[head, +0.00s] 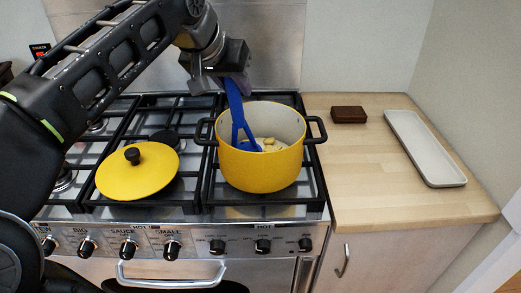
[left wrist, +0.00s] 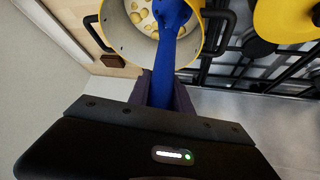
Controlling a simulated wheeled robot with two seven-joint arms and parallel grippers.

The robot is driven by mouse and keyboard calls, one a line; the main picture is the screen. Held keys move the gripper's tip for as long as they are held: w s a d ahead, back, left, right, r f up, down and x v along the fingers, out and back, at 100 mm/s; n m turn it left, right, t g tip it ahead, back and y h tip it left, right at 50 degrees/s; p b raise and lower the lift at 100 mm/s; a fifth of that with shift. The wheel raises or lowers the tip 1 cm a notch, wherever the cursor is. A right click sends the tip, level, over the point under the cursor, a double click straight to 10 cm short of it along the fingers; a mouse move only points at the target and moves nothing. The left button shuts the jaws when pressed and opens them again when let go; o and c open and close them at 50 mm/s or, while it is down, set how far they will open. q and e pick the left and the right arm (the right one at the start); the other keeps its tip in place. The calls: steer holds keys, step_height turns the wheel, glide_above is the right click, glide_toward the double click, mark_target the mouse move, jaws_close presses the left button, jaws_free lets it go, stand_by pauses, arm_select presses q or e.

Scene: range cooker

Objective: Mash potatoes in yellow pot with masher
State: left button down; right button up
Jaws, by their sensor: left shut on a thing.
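A yellow pot (head: 262,171) with black side handles stands on the right part of the cooker top. Pale yellow potato pieces (head: 271,143) lie in it, and they also show in the left wrist view (left wrist: 143,14). My left gripper (head: 232,76) is above the back left rim of the pot, shut on the handle of a blue masher (head: 238,112). The masher slants down into the pot, its lower end among or just above the potatoes; I cannot tell which. The masher fills the middle of the left wrist view (left wrist: 165,60). My right gripper is not in view.
The yellow lid (head: 137,172) with a black knob rests on the grates left of the pot. A wooden counter (head: 375,190) to the right holds a small brown block (head: 348,114) and a long pale tray (head: 424,147). Knobs line the cooker's front.

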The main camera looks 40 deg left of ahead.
arm_select(q)
steer(key=w+d+p, duration=0.1)
steer(key=w+d, duration=0.4)
steer(key=d, duration=0.1)
steer(key=shift+d, duration=0.35)
stand_by(0.5)
steer(key=shift+r, duration=0.15)
stand_by(1.4)
steer(key=shift+a, duration=0.1)
stand_by(0.4)
